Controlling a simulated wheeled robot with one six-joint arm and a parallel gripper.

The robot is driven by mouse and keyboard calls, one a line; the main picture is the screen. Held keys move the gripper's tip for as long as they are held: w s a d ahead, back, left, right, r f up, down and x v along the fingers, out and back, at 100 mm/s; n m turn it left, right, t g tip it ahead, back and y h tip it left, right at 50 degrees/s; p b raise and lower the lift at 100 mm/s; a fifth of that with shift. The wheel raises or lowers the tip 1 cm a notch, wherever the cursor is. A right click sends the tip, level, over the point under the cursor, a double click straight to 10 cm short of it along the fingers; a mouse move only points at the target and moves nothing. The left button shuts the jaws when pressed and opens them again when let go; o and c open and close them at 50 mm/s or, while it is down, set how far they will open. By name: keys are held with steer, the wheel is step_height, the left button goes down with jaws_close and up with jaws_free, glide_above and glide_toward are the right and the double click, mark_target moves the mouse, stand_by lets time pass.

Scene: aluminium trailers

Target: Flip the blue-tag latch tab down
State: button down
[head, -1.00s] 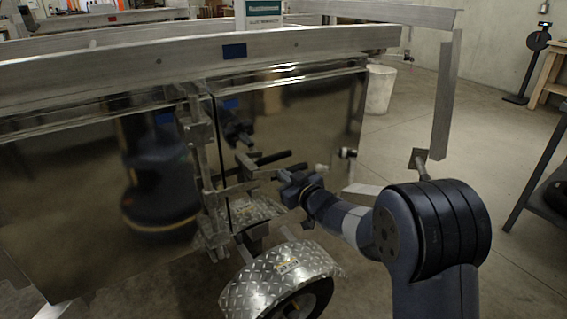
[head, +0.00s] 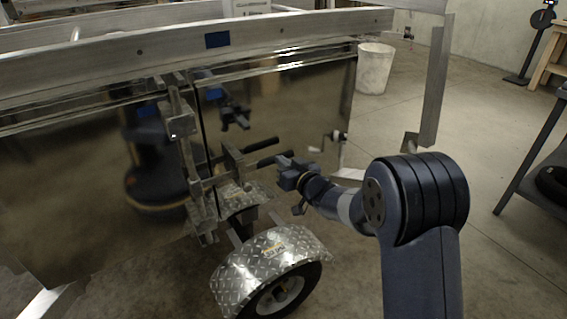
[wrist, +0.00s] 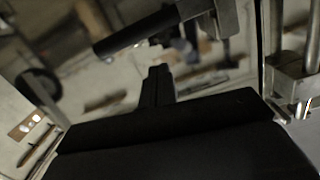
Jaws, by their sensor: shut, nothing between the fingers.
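I cannot tell which piece is the tab. My gripper (head: 281,161) is shut and empty, close to the handle ends; contact cannot be made out. In the wrist view my closed fingers (wrist: 157,80) point toward a blurred background, with a black grip (wrist: 138,33) above left and latch metalwork (wrist: 296,80) at the right.
A diamond-plate fender (head: 270,262) over a wheel stands below the latch. The glossy panel (head: 290,110) mirrors my arm. A white bin (head: 375,70) stands behind the trailer, and a dark table (head: 535,170) is at the right. Floor between them is clear.

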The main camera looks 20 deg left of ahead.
steer(key=v, duration=0.9)
steer(key=shift+d+f+p, duration=0.25)
steer(key=shift+d+p, duration=0.05)
steer(key=shift+d, duration=0.2)
